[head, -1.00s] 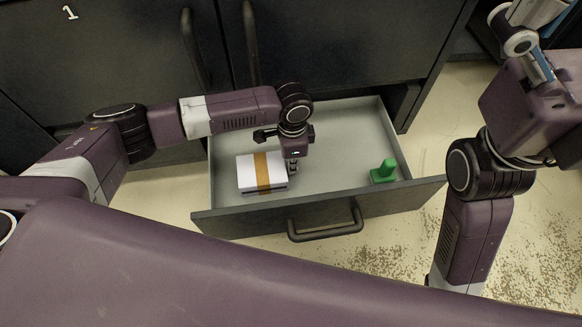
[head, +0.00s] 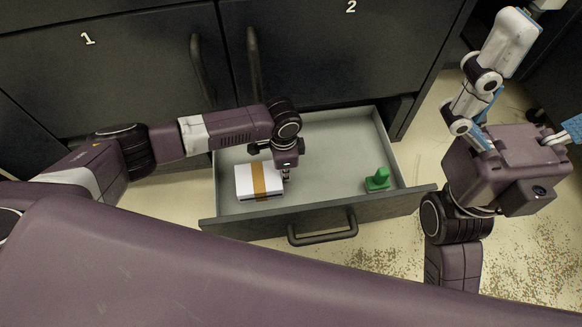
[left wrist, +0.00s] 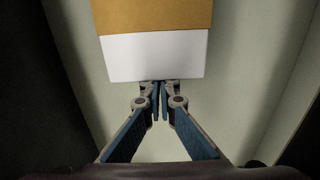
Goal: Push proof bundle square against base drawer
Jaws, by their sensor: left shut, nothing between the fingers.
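The proof bundle (head: 241,183) is a white block of paper with an orange-brown band. It lies in the front left part of the open grey drawer (head: 330,140), with a narrow gap to the left wall. My left gripper (head: 286,176) points down into the drawer at the bundle's right side. In the left wrist view the shut, empty fingertips (left wrist: 160,88) meet the bundle's white end (left wrist: 155,57). They appear to touch it. My right gripper (head: 530,85) is raised outside the drawer at the upper right, its fingers spread wide; part is cut off.
A green stamp-like object (head: 377,180) stands in the drawer's front right. The drawer front has a dark bar handle (head: 322,233). Dark cabinet doors marked 1 and 2 (head: 340,55) rise behind. The drawer's middle and back are clear.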

